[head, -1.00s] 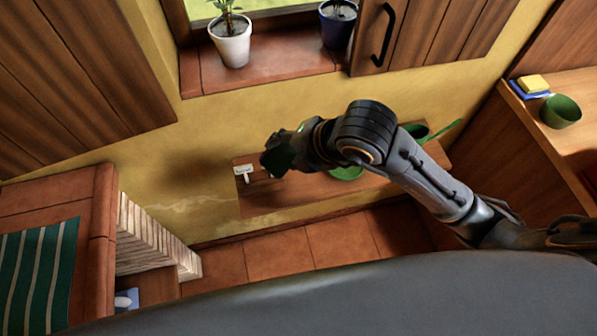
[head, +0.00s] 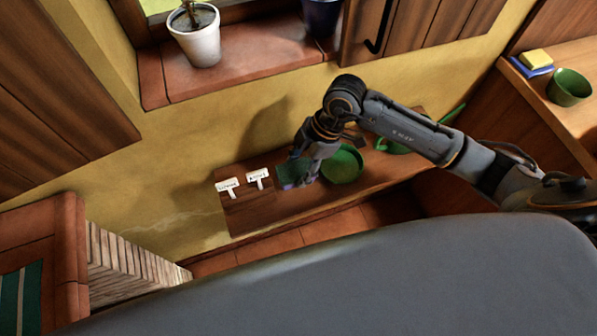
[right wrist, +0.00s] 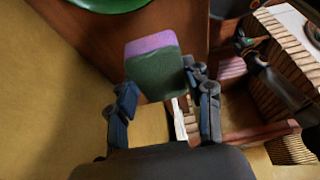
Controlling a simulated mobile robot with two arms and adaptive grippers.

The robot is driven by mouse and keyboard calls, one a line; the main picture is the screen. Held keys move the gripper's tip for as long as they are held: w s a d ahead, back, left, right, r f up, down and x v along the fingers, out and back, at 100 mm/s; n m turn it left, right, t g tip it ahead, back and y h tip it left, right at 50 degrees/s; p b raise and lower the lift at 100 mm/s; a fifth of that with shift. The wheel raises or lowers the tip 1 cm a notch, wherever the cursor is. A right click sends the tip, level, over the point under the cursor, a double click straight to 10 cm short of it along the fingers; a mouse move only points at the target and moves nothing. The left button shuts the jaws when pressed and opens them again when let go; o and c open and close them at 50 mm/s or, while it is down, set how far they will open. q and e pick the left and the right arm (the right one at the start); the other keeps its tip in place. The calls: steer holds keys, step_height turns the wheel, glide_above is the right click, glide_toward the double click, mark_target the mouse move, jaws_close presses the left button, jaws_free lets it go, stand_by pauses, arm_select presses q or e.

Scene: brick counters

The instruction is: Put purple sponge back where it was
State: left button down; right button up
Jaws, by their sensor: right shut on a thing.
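The purple sponge (head: 289,174) has a dark green side and a purple side. In the right wrist view the sponge (right wrist: 156,72) sits between the two fingers of my right gripper (right wrist: 163,97). In the head view my right gripper (head: 303,165) is shut on it, just right of two small white labels and left of a green bowl (head: 343,164). I cannot tell whether the sponge touches the shelf. My left gripper is not in view.
Another green vessel (head: 391,146) is on the shelf, partly behind my right arm. A window sill (head: 240,74) with a potted plant (head: 195,36) is above. Yellow (head: 536,57) and blue (head: 532,68) blocks and a green pot (head: 568,87) are on the right counter.

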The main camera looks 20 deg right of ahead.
mark_target(304, 166)
steer(key=shift+w+f, duration=0.1)
steer(key=shift+f, duration=0.3)
step_height(304, 166, down, 3)
steer(key=shift+f, duration=0.1)
steer(key=o, duration=1)
steer(key=shift+w, duration=0.1)
steer(key=shift+d+r, duration=0.1)
steer(key=shift+r, duration=0.3)
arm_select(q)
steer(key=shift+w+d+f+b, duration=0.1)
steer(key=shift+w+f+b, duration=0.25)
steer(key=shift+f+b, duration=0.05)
arm_select(e)
steer(key=v, duration=1.1)
steer(key=shift+r, duration=0.1)
